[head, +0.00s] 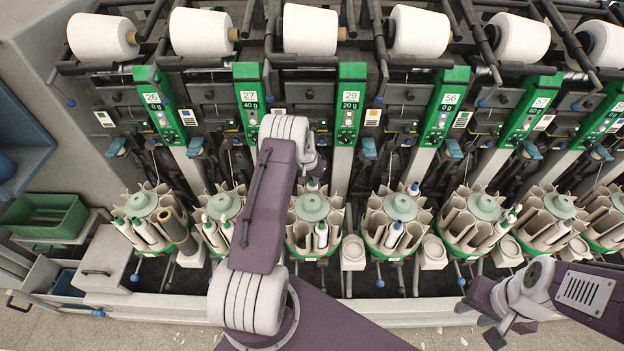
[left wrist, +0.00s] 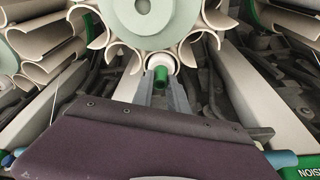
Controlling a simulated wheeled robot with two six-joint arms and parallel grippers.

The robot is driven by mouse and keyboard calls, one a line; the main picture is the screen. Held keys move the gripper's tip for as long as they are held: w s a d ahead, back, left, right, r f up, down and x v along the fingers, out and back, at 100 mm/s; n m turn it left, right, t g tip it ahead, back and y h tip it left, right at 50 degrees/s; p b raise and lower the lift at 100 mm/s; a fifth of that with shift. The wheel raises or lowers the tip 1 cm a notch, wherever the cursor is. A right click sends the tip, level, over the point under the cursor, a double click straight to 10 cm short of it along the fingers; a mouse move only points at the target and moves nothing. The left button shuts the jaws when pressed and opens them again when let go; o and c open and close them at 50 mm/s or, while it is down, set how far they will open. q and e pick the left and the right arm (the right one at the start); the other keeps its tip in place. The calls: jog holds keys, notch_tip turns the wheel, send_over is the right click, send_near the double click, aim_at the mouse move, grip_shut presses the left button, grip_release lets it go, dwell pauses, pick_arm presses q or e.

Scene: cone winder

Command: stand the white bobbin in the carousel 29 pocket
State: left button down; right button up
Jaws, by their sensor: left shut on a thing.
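My left gripper (left wrist: 161,97) is shut on the white bobbin (left wrist: 161,59), which has a green tube end. In the left wrist view the bobbin is between the fingers, at the edge of the carousel 29 (left wrist: 185,25), by an opening between its curved pocket walls. Whether its foot rests inside the pocket is hidden. In the head view the carousel 29 (head: 311,207) is right of my left forearm, and my left gripper is at its far side, mostly hidden by the wrist. My right gripper (head: 479,322) is at the lower right, empty, with its fingers apart.
Another white bobbin (head: 321,236) stands in a front pocket of the same carousel. Neighbouring carousels (head: 225,206) (head: 398,208) stand close on both sides. The panel marked 29 (head: 349,105) and the dark winder parts rise behind. A green bin (head: 45,216) is at the far left.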

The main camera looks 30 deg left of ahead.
pick_arm(q)
jog(key=shift+r+p, duration=1.25)
jog(key=shift+r, duration=1.05)
jog(key=shift+r+p, duration=1.3)
jog(key=shift+r, duration=0.95)
jog(key=shift+r+p, duration=1.3)
jog(key=shift+r, duration=0.95)
